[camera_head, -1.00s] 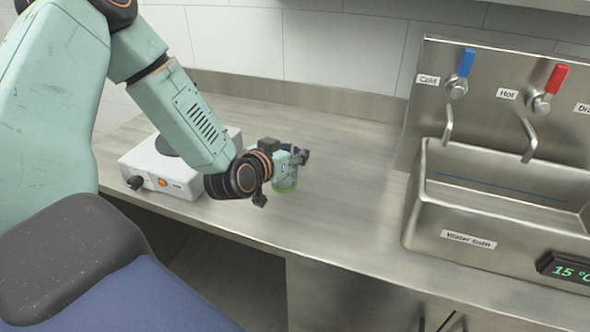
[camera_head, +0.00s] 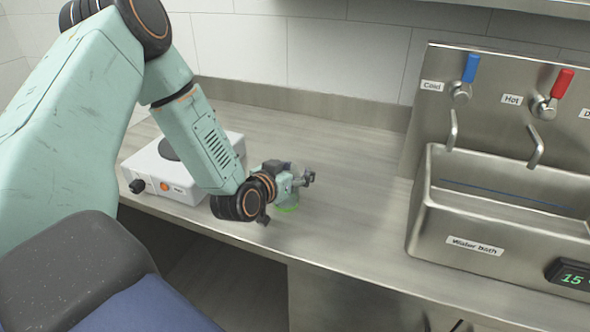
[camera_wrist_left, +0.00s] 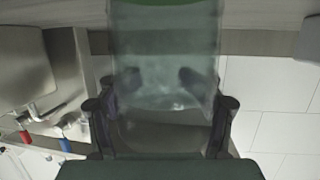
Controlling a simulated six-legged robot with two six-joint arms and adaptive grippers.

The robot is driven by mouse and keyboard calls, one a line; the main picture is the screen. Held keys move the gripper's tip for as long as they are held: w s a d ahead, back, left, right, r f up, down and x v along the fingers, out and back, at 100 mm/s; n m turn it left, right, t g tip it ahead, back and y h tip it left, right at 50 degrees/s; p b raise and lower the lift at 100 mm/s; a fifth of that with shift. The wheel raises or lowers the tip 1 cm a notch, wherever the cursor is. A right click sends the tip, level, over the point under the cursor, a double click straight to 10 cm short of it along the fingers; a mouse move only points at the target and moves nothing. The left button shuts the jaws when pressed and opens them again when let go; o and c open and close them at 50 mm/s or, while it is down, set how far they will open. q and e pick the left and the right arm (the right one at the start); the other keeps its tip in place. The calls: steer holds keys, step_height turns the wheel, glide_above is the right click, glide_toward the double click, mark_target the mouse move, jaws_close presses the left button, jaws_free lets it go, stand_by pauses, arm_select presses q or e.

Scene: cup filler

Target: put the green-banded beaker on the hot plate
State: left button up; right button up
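The green-banded beaker (camera_head: 287,204) is clear glass with a green band near its base. In the head view it is partly hidden by my left gripper (camera_head: 300,181), over the counter to the right of the hot plate. In the left wrist view the beaker (camera_wrist_left: 165,50) fills the middle, upside down in the picture, its green band at the top edge. My left gripper's fingers (camera_wrist_left: 160,112) lie on both sides of it, shut on it. I cannot tell if its base touches the counter. The hot plate (camera_head: 205,180) is a white box with a dark round top, partly behind my arm. My right gripper is out of view.
A steel water bath (camera_head: 475,225) with cold and hot taps stands at the right. The steel counter (camera_head: 350,215) is clear between it and the beaker. The counter's front edge runs below, and a tiled wall is behind.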

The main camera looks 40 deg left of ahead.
arm_select(q)
steer(key=o, duration=0.3)
steer(key=shift+o, duration=0.4)
steer(key=shift+a, duration=0.15)
